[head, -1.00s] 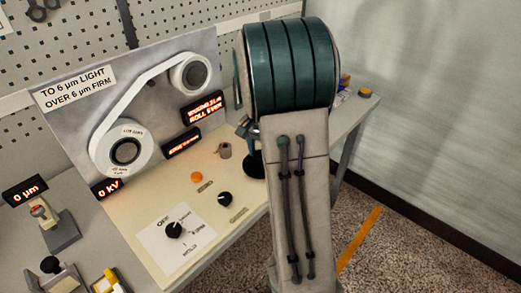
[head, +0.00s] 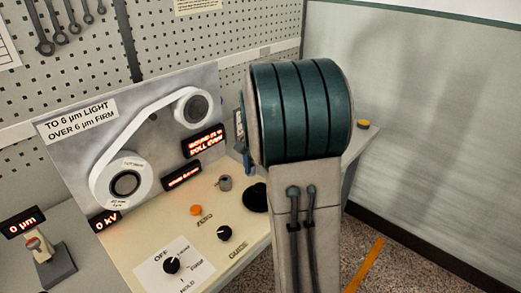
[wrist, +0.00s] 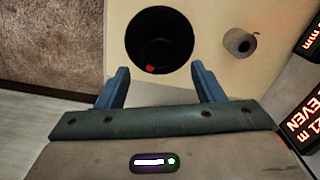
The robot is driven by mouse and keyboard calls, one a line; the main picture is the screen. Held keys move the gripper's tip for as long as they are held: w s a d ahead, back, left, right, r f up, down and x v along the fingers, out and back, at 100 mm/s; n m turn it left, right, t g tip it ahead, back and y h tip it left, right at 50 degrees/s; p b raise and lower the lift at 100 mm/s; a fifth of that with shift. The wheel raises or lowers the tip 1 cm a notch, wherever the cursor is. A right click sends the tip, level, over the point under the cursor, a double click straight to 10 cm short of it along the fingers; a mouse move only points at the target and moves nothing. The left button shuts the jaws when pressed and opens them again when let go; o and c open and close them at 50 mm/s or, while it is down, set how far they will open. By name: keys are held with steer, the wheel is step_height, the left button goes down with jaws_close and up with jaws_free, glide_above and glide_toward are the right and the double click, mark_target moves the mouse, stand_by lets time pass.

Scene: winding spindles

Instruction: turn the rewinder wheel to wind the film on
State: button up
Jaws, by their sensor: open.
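The black round wheel (head: 256,197) sits on the cream bench top, partly hidden by my arm in the head view. In the wrist view the wheel (wrist: 160,30) is a dark disc with a small red mark near its lower edge. My gripper (wrist: 160,67) is open and empty, its two blue fingers pointing at the wheel, one to each side of its lower edge. I cannot tell whether they touch it. White film (head: 145,120) runs between a lower-left roll (head: 124,183) and a smaller upper-right roll (head: 197,107) on the grey panel.
A small grey cylinder (head: 225,183) stands close to the wheel. An orange button (head: 196,210), a black knob (head: 224,233) and a mode dial (head: 172,265) are on the bench top. Lit displays (head: 204,143) stand by the panel. Open floor lies right of the bench.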

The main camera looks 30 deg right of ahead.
step_height(320, 180, up, 9)
steer(key=shift+f, duration=0.2)
stand_by(1.2)
